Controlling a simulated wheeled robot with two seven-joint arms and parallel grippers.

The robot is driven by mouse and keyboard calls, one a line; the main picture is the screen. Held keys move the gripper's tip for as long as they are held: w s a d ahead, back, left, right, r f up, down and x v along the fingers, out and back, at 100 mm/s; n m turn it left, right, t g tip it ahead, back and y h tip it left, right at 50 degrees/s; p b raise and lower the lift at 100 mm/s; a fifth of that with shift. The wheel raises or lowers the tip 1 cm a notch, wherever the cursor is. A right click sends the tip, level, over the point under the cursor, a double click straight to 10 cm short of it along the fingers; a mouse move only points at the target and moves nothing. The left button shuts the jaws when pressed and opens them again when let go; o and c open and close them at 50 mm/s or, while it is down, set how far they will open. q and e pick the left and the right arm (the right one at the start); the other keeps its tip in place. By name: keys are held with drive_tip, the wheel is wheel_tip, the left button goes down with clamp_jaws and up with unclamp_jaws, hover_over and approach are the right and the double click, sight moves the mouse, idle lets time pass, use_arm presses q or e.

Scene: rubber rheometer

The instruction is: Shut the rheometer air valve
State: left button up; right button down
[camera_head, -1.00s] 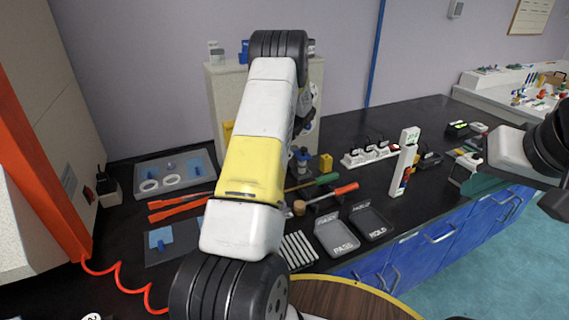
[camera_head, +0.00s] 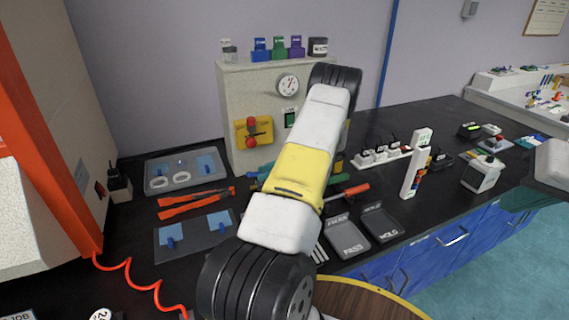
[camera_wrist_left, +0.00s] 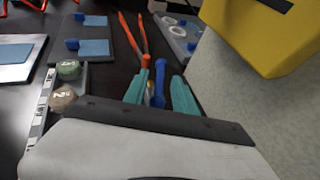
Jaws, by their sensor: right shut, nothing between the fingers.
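The air valve (camera_head: 252,132) is a yellow block with a red handle on the front of the pale rheometer cabinet (camera_head: 235,90). Its red parts line up roughly upright. A large yellow block fills the upper right of the left wrist view (camera_wrist_left: 268,30). My left gripper (camera_wrist_left: 160,92) has its teal fingers apart. A blue piece with an orange top shows between them, apparently beyond the fingers. In the head view my left arm hides most of that gripper; teal shows below the valve (camera_head: 257,177). My right gripper (camera_head: 520,198) is at the right edge, partly hidden, away from the valve.
A round gauge (camera_head: 287,85) sits on the cabinet, with small containers on top. Orange tongs (camera_head: 195,202), a grey tray (camera_head: 155,178) and a mat with blue sheets (camera_head: 190,240) lie left of the arm. Two dark trays (camera_head: 348,238) stand to the right.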

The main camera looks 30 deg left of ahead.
use_arm(q)
drive_tip(key=shift+x, duration=1.05)
drive_tip(key=shift+c, duration=0.4)
clamp_jaws()
